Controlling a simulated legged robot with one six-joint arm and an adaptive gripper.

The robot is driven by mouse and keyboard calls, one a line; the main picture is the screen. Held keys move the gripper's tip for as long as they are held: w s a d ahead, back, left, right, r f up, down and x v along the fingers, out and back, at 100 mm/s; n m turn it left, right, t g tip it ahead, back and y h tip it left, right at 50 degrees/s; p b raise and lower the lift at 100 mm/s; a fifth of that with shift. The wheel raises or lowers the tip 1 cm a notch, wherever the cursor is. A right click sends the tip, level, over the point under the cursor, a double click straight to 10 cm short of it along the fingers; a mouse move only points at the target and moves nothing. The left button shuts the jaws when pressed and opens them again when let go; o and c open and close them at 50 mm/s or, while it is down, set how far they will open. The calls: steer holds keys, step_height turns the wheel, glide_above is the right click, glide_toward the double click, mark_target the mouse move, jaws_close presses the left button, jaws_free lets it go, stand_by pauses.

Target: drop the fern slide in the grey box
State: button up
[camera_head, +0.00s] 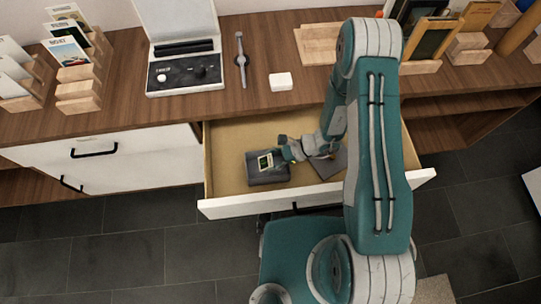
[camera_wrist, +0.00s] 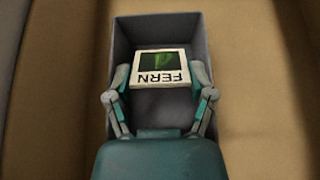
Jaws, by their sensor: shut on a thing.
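The fern slide (camera_wrist: 160,68) is a small white square with a green picture and the word FERN, upside down in the wrist view. My gripper (camera_wrist: 160,77) is shut on it, one finger at each side edge. The slide is over the open grey box (camera_wrist: 121,39); I cannot tell how high above its floor. In the head view the fern slide (camera_head: 265,161) shows at my gripper (camera_head: 276,155), over the grey box (camera_head: 268,180). The box stands in the left part of the open drawer (camera_head: 226,140). The fingers partly hide the box's inside.
A grey flat thing (camera_head: 328,163) lies in the drawer right of the box, partly hidden by my arm. The drawer's front wall stands nearest me.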

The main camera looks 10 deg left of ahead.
steer(key=shift+s+d+f, duration=0.1)
steer(key=shift+f, duration=1.05)
steer(key=shift+s+d+f, duration=0.1)
steer(key=shift+f, duration=1.05)
steer(key=o, duration=0.7)
steer(key=shift+a, duration=0.1)
steer(key=shift+w+a+r, duration=0.1)
steer(key=shift+r, duration=0.75)
steer(key=shift+w+a+r, duration=0.1)
steer(key=shift+r, duration=0.7)
steer(key=shift+d+r, duration=0.1)
steer(key=shift+r, duration=2.75)
